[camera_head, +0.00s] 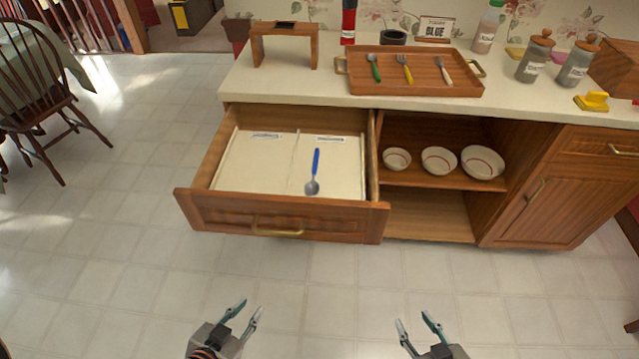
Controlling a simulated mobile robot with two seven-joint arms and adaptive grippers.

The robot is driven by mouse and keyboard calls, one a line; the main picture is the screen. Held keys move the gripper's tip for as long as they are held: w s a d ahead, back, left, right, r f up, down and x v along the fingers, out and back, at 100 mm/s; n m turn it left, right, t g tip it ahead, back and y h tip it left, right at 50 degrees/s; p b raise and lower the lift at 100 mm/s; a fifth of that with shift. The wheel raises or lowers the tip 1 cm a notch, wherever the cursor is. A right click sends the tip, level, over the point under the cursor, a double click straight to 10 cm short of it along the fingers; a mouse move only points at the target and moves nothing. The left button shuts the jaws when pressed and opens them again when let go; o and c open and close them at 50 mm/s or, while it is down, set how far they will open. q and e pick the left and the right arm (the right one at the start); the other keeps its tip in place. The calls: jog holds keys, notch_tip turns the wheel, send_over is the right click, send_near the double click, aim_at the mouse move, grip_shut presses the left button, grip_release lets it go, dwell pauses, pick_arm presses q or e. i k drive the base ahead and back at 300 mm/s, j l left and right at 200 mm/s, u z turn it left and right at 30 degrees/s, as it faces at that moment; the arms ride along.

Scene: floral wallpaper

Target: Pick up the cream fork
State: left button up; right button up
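The cream fork (444,73) lies in a wooden tray (468,88) on the countertop, at the right end of a row of utensils. Its handle is pale cream and points toward the front; its small metal head is at the back. A yellow fork (405,70) and a green spoon (375,70) lie to its left. My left gripper (249,312) and my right gripper (417,321) are both open and empty, low in front of the cabinet, far from the tray.
An open drawer (285,222) with a blue spoon (314,170) in it juts out below the counter on the left. Several bowls, including a large one (482,162), sit on the open shelf. Jars, such as one (535,59), stand right of the tray.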

aim_at(449, 80)
jog(key=i+l+z, duration=0.15)
jog(key=l, duration=0.25)
jog(key=i+l+z, duration=0.1)
jog(key=l, duration=0.3)
jog(key=i+l+z, duration=0.15)
jog(key=l, duration=0.2)
